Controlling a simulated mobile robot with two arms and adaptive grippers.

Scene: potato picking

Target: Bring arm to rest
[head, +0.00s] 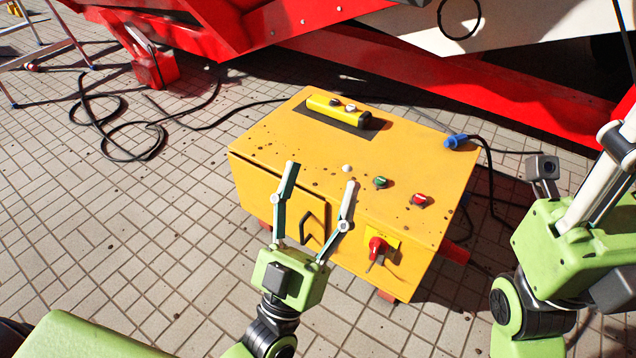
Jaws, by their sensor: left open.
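My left gripper (321,176) is open, its two fingers spread and pointing up in the head view. It is in front of a yellow control box (420,160) and hides part of its front face. Nothing shows between the fingers. Whether the fingers touch the box I cannot tell. My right gripper (606,172) shows in part at the right edge, close to the camera. Its fingertips are cut off by the frame, so its opening does not show.
The box carries a yellow handset (338,108), green (380,182) and red (419,200) buttons, a red switch (377,246) and a blue plug (456,141). Red machinery (400,80) stands behind. Black cables (125,155) lie on the tiled floor.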

